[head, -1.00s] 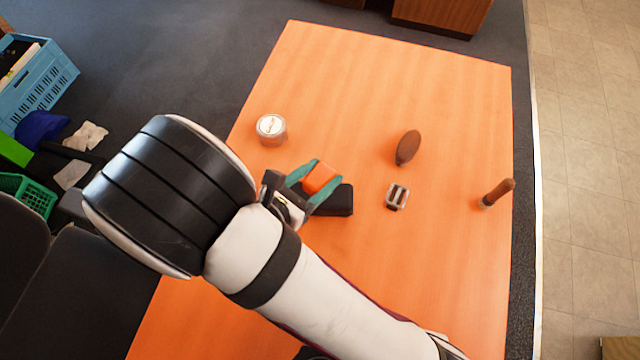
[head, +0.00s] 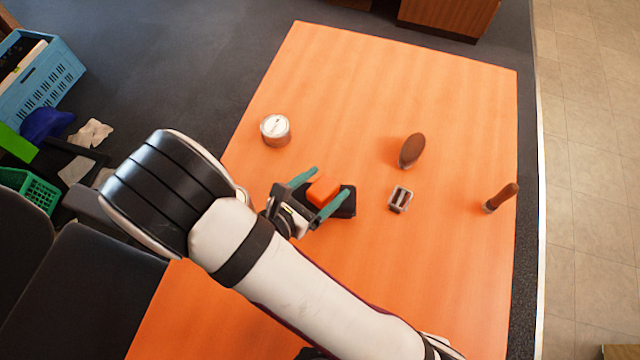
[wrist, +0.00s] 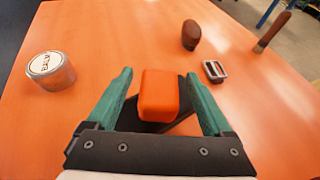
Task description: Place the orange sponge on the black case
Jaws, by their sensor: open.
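The orange sponge (head: 322,190) rests on top of the black case (head: 346,205), which lies flat on the table. In the wrist view the sponge (wrist: 159,95) sits between my two green fingers, with a gap on each side. The black case (wrist: 180,126) shows beneath and around it, partly hidden by the sponge and the fingers. My gripper (head: 325,188) is open around the sponge, with neither finger seen touching it.
The orange table (head: 400,270) also holds a round tin (head: 275,130) at the left, a brown brush (head: 412,150), a small metal sharpener-like piece (head: 400,199) right of the case, and a wooden-handled tool (head: 502,197) near the right edge. The table's far part is clear.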

